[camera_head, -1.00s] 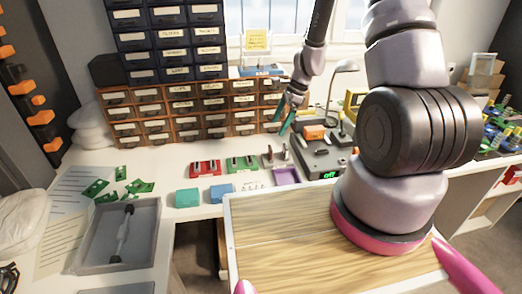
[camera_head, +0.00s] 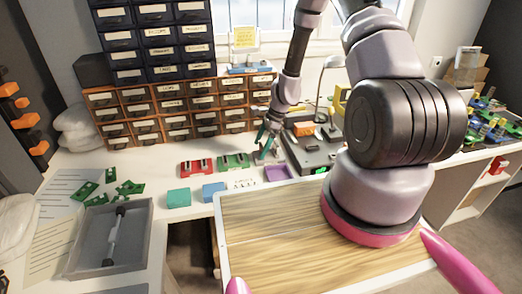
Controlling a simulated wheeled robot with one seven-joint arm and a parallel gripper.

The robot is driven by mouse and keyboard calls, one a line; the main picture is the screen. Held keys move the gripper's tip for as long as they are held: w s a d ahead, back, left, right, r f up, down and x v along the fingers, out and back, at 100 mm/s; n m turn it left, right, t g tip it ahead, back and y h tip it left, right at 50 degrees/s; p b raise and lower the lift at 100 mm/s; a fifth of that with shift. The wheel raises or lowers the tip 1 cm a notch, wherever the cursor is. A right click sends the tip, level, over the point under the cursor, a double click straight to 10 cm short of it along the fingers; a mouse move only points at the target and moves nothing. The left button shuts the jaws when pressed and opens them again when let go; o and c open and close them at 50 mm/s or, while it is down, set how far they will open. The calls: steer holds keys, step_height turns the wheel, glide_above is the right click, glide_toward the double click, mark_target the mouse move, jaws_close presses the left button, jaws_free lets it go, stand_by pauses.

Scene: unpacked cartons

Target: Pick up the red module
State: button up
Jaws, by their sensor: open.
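The red module (camera_head: 196,168) lies on the white workbench, just in front of the orange drawer cabinet. It is a small red block with grey parts on top. A similar green module (camera_head: 234,161) lies right beside it on the right. My gripper (camera_head: 265,146) points down over the bench to the right of both modules, with teal fingers. It is open and empty, near the green module and clear of the red one. The small parts beside the green module are partly hidden behind the gripper.
Teal (camera_head: 179,197) and blue (camera_head: 213,191) blocks lie in front of the modules. A purple tray (camera_head: 277,173) and a dark station (camera_head: 312,150) stand to the right. A grey tray (camera_head: 80,235) holds a tool at left. Orange drawers (camera_head: 172,106) rise behind.

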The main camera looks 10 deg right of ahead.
mark_target(261, 144)
jaws_close()
stand_by(0.3)
step_height(261, 144, up, 10)
stand_by(0.5)
